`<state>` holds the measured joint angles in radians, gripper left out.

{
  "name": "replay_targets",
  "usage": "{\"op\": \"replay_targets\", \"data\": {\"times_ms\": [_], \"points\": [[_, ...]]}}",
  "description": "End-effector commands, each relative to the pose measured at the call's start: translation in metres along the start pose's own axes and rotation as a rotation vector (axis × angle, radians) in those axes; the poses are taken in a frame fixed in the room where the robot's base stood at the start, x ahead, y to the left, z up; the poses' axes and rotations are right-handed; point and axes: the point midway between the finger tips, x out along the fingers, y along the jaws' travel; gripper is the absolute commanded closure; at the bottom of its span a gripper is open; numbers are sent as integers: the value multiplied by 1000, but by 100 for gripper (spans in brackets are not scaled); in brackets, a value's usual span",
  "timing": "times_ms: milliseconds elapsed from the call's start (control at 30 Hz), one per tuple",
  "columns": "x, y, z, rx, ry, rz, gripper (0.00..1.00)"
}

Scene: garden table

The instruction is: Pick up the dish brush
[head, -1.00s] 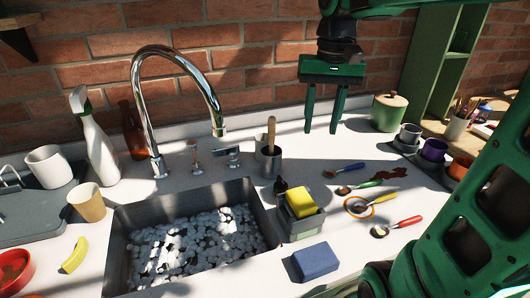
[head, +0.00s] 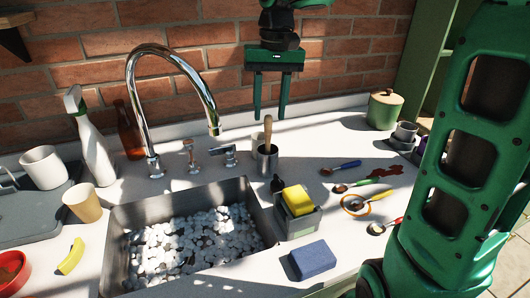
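The dish brush (head: 267,131) appears to be the wooden-handled tool standing upright in a grey metal cup (head: 268,160) behind the sink's right corner; only its handle shows, and its head is hidden in the cup. My gripper (head: 270,117) is open and empty, fingers pointing down. Its fingertips appear on either side of the handle's top in the picture. I cannot tell from this view whether the handle is actually between them in depth.
The tall chrome faucet (head: 150,100) stands left of the cup. A caddy with a yellow sponge (head: 298,200) and a blue sponge (head: 313,260) are in front. Spoons lie to the right, near a green lidded jar (head: 384,110). The sink (head: 116,260) holds foam.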

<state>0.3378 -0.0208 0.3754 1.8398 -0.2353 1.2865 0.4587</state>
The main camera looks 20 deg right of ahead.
Motion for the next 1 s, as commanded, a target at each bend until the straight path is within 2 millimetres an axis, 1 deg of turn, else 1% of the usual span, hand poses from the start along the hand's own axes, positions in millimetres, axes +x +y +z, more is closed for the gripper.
{"op": "replay_targets", "data": {"times_ms": [200,333,467,667,767,800,833,1000], "points": [[29,-1,-3,2,-5,0,62],[44,-1,-4,1,-2,0,62],[50,-1,-4,0,-1,0,62],[50,-1,-4,0,-1,0,62],[50,-1,-4,1,-1,0,83],[50,-1,-4,1,-1,0,93],[50,-1,-4,1,-1,0,100],[50,-1,-4,0,-1,0,100]]}}
